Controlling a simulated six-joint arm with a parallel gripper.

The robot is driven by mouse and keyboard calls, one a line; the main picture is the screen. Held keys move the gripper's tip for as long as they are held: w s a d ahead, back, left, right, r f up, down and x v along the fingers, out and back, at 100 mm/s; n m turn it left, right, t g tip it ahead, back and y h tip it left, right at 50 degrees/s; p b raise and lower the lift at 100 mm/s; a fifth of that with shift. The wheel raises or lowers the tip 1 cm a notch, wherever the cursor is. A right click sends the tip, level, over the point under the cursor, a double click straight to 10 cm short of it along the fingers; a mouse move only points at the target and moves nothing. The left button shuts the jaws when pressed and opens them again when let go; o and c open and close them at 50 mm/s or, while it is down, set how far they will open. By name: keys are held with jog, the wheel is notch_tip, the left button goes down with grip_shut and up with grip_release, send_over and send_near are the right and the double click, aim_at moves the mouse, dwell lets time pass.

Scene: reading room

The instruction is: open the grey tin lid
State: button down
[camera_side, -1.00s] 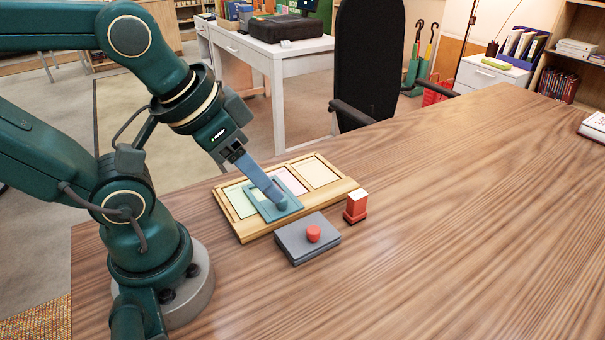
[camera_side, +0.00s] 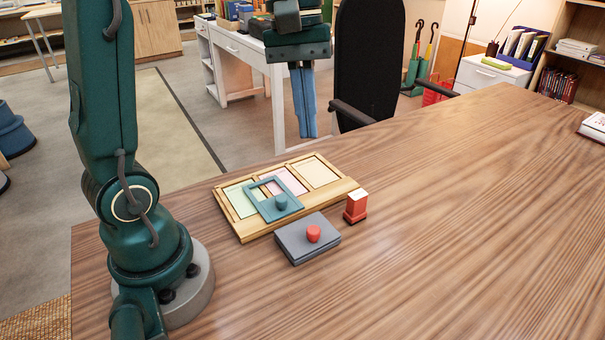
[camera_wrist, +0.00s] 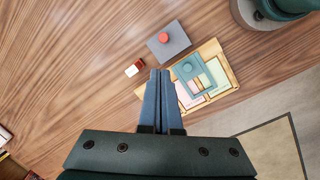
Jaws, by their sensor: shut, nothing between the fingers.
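The grey tin (camera_side: 307,246) sits on the wooden table with its lid on, a red knob (camera_side: 313,234) on top. It also shows in the wrist view (camera_wrist: 177,44), with the red knob facing up. My gripper (camera_side: 308,135) is shut and empty, high above the table and pointing down. In the wrist view its blue fingers (camera_wrist: 158,72) are together and partly cover the wooden tray's left side. No part of my gripper touches the tin.
A wooden tray (camera_side: 349,184) with coloured panels lies behind the tin, a teal frame with a knob (camera_side: 281,203) on it. A red block with a pale top (camera_side: 355,207) stands right of the tin.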

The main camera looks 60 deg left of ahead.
jog(key=w+a+f+n+g+h, duration=0.2)
jog(key=w+a+f+n, duration=0.15)
jog(key=a+f, duration=0.2)
send_over(310, 220)
jog(key=w+a, duration=0.1)
jog(key=a, duration=0.2)
jog(key=shift+m, duration=0.35)
notch_tip(310, 220, down, 10)
jog(key=shift+w+d+r, duration=0.1)
jog(key=shift+d, duration=0.05)
jog(key=d, duration=0.1)
jog(key=s+d, duration=0.1)
jog(key=shift+s+d+f, duration=0.1)
jog(key=shift+d+f, duration=0.2)
jog(key=shift+f, duration=0.1)
jog(key=shift+s+d, duration=0.25)
jog(key=shift+d, duration=0.3)
jog(key=shift+d, duration=0.1)
jog(key=d, duration=0.7)
jog(key=shift+d, duration=0.15)
